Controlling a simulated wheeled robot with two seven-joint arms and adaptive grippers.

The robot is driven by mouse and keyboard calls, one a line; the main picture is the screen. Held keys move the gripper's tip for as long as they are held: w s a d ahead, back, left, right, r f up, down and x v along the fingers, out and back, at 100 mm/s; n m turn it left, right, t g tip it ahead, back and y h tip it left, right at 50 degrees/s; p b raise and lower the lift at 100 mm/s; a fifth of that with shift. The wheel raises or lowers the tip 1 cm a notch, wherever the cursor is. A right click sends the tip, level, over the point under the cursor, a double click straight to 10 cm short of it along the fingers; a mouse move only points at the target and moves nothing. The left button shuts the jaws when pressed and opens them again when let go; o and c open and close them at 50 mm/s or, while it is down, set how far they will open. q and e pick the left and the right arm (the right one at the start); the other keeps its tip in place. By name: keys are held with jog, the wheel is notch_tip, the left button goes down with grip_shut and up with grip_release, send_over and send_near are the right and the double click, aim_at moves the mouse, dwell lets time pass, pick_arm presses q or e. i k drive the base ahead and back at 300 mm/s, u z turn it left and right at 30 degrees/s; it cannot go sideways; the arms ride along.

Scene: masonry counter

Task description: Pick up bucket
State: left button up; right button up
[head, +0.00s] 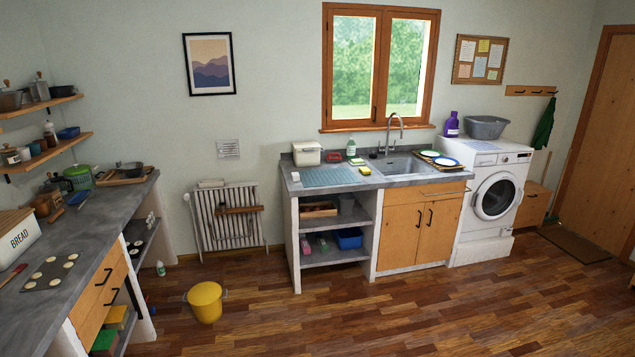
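A yellow bucket (205,303) stands upright on the wooden floor, between the left counter and the sink counter. A pale handle part shows at its rim. Neither of my grippers shows in the head view, and nothing of my arms touches the bucket.
The left counter (110,220) runs along the left side, with a small bottle (160,269) on the floor beside it. A radiator (226,222) is on the wall behind the bucket. The sink counter (375,176) and washing machine (493,195) stand right. The floor (400,315) in front is clear.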

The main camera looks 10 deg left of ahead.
aim_at(205, 299)
jog(key=u, duration=0.15)
jog(key=i, duration=2)
jog(key=u, duration=1.35)
jog(key=i, duration=1.55)
jog(key=u, duration=0.95)
jog(key=i, duration=0.45)
jog(key=z, duration=0.15)
